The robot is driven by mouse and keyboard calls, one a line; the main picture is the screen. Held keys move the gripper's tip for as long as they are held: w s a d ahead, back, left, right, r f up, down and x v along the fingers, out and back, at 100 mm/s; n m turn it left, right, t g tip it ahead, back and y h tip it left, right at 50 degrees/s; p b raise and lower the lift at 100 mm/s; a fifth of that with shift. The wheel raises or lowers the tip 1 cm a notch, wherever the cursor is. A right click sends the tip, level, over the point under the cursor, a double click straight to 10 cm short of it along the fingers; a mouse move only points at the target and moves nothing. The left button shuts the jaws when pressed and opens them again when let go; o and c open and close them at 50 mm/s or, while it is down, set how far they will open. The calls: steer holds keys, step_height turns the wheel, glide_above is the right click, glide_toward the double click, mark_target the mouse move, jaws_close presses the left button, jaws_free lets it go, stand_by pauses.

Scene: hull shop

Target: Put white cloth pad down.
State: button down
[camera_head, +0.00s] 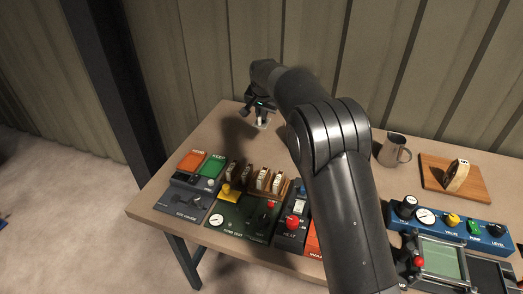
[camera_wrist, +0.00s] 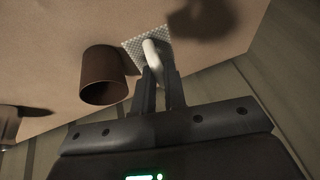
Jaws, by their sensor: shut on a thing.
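My gripper (camera_head: 262,116) is low over the far left part of the table, near the wall. In the wrist view its two fingers (camera_wrist: 161,88) are closed on a small white piece that looks like the white cloth pad (camera_wrist: 151,52). A pale checkered patch (camera_wrist: 133,46) lies on the tabletop right behind the pad. I cannot tell whether the pad touches it. In the head view only a small pale spot shows below the fingers, so pad and patch cannot be told apart there.
A brown cylindrical cup (camera_wrist: 101,82) stands close beside the fingers in the wrist view; my arm probably hides it in the head view. A metal mug (camera_head: 391,151), a wooden board (camera_head: 440,185) and several control panels (camera_head: 240,222) occupy the table (camera_head: 200,140). Bare tabletop shows left of my gripper.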

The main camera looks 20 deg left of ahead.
step_height(320, 180, down, 13)
steer(key=shift+r, duration=0.2)
stand_by(0.3)
steer(key=shift+f, duration=0.15)
steer(key=c, duration=1.5)
jaws_free()
steer(key=v, duration=1.2)
steer(key=shift+r, duration=0.25)
